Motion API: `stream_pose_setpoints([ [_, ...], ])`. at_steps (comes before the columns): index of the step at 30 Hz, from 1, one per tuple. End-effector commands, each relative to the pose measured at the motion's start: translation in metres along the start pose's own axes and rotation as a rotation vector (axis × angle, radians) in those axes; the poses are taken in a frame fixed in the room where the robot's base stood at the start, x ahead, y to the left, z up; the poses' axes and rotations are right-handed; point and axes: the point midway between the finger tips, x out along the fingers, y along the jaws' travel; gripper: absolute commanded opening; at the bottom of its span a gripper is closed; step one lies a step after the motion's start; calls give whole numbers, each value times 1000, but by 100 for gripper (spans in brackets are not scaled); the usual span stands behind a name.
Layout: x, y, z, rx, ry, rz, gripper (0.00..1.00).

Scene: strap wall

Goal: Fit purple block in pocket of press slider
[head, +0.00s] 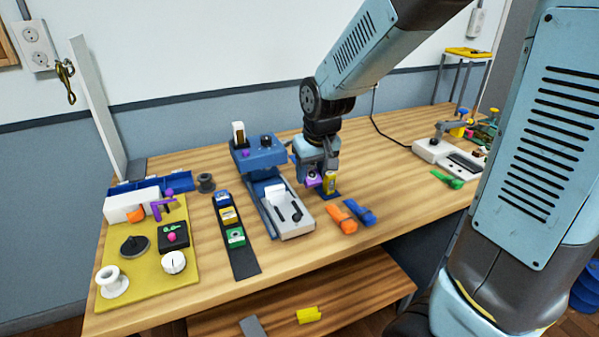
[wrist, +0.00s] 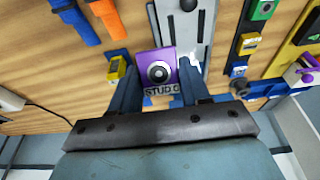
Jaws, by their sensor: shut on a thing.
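The purple block (head: 313,181) has a round dark-and-white face and a label, clearest in the wrist view (wrist: 155,66). My gripper (head: 317,175) is shut on it, with one finger on each side in the wrist view (wrist: 158,78). The block is right of the press, close to a yellow block on a blue base; whether it touches anything below cannot be told. The blue press (head: 259,152) stands at the middle of the bench. Its grey slider (head: 295,229) extends toward the front, carrying a white piece and a dark handle. The pocket is not clearly visible.
The yellow block (head: 330,181) stands immediately right of my gripper. Orange (head: 341,220) and blue (head: 360,212) tools lie in front. A dark strip (head: 245,264) with coloured blocks lies left of the slider. A yellow mat (head: 150,285) with parts is farther left.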

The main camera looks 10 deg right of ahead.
Motion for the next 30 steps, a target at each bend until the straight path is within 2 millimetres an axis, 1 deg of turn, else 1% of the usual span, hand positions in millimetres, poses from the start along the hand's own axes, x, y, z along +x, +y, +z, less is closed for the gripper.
stream_pose_setpoints([
  [3,-9,6,9,0,4,0,0],
  [6,-14,8,14,0,2,0,0],
  [12,-17,11,19,0,1,0,0],
  [23,-17,12,20,0,1,0,0],
  [30,-8,14,22,1,0,-2,0],
])
